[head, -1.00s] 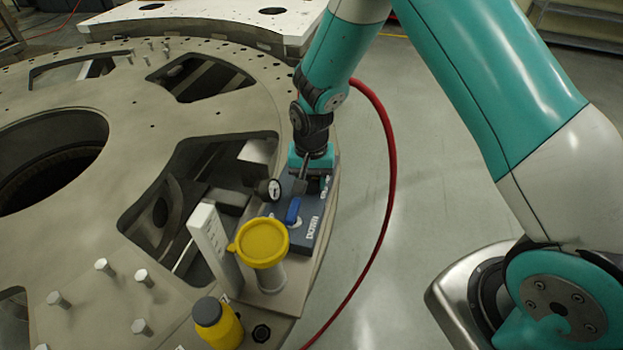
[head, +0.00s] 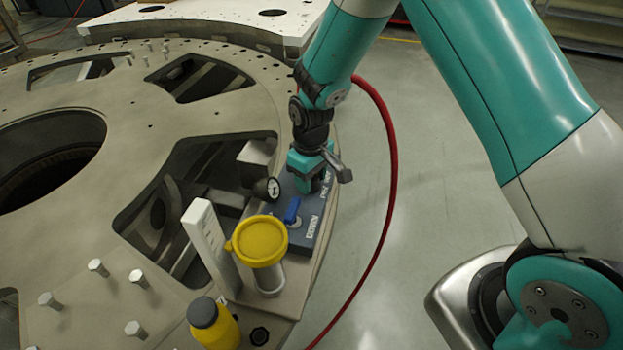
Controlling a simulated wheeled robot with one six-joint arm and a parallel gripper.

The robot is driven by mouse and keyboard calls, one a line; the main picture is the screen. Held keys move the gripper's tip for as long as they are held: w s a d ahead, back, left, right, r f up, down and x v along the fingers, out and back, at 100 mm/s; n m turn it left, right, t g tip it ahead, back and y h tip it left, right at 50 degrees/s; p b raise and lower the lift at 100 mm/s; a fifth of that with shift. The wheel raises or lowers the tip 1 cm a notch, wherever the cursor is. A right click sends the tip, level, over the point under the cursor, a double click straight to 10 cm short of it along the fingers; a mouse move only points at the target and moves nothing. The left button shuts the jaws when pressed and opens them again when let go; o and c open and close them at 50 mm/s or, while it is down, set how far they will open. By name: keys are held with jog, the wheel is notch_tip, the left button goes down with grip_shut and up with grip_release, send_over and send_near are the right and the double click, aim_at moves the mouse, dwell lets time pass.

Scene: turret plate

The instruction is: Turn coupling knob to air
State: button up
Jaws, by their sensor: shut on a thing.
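A dark blue-grey panel (head: 308,237) with white lettering sits on the right part of the turret plate. My gripper (head: 312,187) points down at the back part of this panel, shut on the coupling knob, which the jaws and my wrist hide. I cannot read the knob's position or the air mark. A blue lever (head: 292,210) stands on the panel just in front of my gripper, apart from it. A round gauge (head: 272,188) is at the panel's left edge.
A yellow-capped clear container (head: 262,245), a white upright block (head: 207,240) and a yellow bottle (head: 212,322) stand in front of the panel. The turret plate (head: 110,215) has large openings and several bolts. A red hose (head: 388,190) curves over the open floor at right.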

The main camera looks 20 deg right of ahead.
jog(key=n, duration=0.7)
jog(key=shift+s+b, duration=0.1)
jog(key=shift+b, duration=0.3)
dwell(0.3)
jog(key=o, duration=0.9)
notch_tip(320, 180, up, 17)
jog(key=shift+r+b, duration=0.2)
jog(key=shift+b, duration=0.9)
